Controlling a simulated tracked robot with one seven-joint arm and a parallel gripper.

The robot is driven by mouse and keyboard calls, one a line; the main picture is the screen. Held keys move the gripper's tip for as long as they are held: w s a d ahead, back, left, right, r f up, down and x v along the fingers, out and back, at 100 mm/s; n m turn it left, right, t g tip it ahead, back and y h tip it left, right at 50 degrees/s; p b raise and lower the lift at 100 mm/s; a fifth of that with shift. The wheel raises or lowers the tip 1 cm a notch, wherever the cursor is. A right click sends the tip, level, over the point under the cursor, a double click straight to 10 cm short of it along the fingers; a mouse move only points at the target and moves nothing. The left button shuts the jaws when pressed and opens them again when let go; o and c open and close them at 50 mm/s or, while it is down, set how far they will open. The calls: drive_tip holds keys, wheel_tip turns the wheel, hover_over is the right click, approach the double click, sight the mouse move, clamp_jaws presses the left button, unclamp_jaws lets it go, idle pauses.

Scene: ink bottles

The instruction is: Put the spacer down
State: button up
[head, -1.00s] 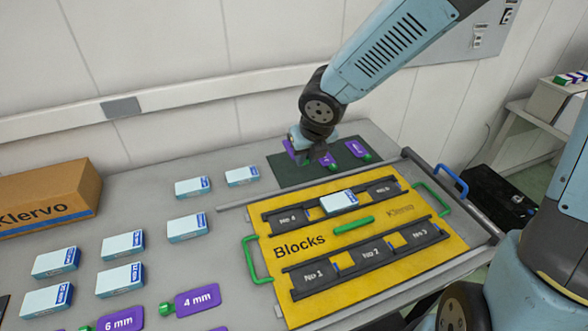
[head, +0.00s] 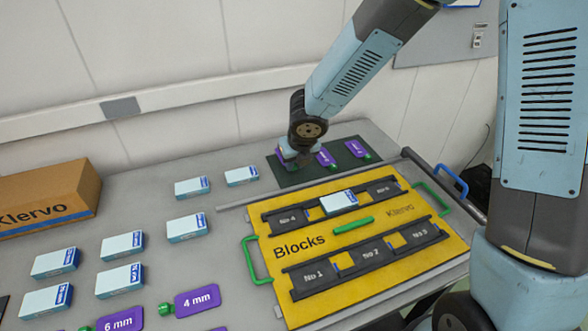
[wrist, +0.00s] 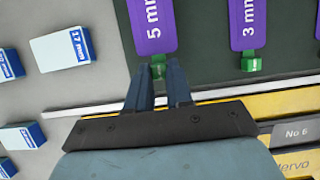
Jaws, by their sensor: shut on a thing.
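My gripper (wrist: 157,72) is shut on the green end tab of a purple spacer marked 5 mm (wrist: 153,22). In the head view my gripper (head: 296,156) is over the left end of the dark green mat (head: 290,178), and the held spacer (head: 281,154) shows partly behind it. Another purple spacer (head: 355,148) lies farther right.
Several white-blue boxes (head: 188,228) stand to the left. Spacers marked 4 mm (head: 197,301) and 6 mm (head: 120,320) lie at the front.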

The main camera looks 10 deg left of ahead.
drive_tip(key=shift+s+f, duration=0.1)
drive_tip(key=shift+f, duration=1.15)
drive_tip(key=shift+f, duration=0.15)
drive_tip(key=o, duration=0.7)
drive_tip(key=shift+d+r, duration=0.1)
drive_tip(key=shift+r, duration=0.3)
drive_tip(key=v, duration=1.1)
drive_tip(key=shift+s+r, duration=0.15)
drive_tip(key=shift+r, duration=0.05)
